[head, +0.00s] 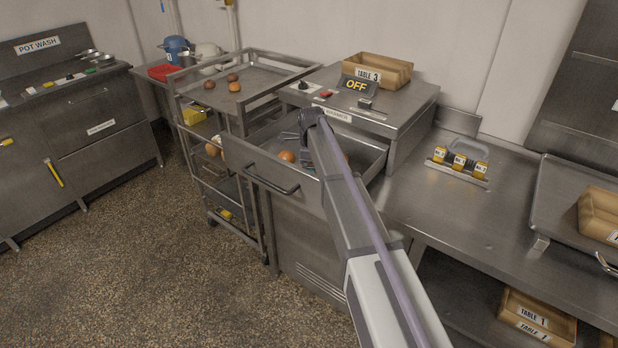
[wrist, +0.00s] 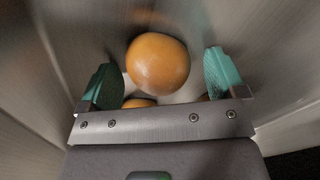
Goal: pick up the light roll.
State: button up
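A light orange-brown roll (wrist: 158,62) lies in the wrist view, just beyond and between my fingertips. My gripper (wrist: 161,75) is open, with a teal finger on each side and gaps between them and the roll. A second roll (wrist: 138,102) shows partly behind the gripper's edge, and a sliver of another brown thing (wrist: 203,98) shows beside the right finger. In the head view, one light roll (head: 287,156) is visible in the open warmer drawer (head: 262,172). My arm reaches down into that drawer and hides part of its inside; the fingertips are hard to make out there.
The drawer's metal walls surround my gripper. The warmer (head: 398,112) above shows OFF and carries a Table 3 crate (head: 383,66). A trolley (head: 265,82) at left holds several rolls. A counter (head: 450,215) with a rack of yellow-labelled items (head: 462,160) is at right.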

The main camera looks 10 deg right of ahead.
jog(key=shift+r, duration=0.1)
jog(key=c, duration=1)
notch_tip(320, 180, up, 10)
jog(key=p, duration=1)
jog(key=shift+r, duration=0.2)
jog(key=shift+f, duration=0.15)
